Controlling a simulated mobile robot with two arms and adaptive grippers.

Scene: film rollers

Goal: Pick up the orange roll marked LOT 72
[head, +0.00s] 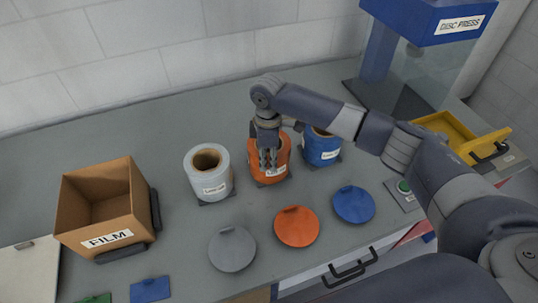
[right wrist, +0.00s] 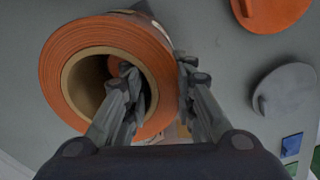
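The orange roll (head: 283,155) stands upright on the counter between a white roll and a blue roll. A white label shows low on its front, but its lettering is too small to read. My right gripper (head: 268,164) is over the roll, pointing down. In the right wrist view the orange roll (right wrist: 75,50) shows its brown core, and my right gripper (right wrist: 158,75) straddles its wall: one finger in the core opening, the other beside the outer side. The fingers are apart, with a gap visible between the inner finger and the wall. My left gripper is not in view.
The white roll (head: 221,183) and blue roll (head: 321,151) stand close on either side. Grey (head: 232,250), orange (head: 296,228) and blue (head: 353,205) discs lie in front. A FILM box (head: 132,205) is at left; the disc press (head: 420,20) and a yellow tray (head: 447,127) are at right.

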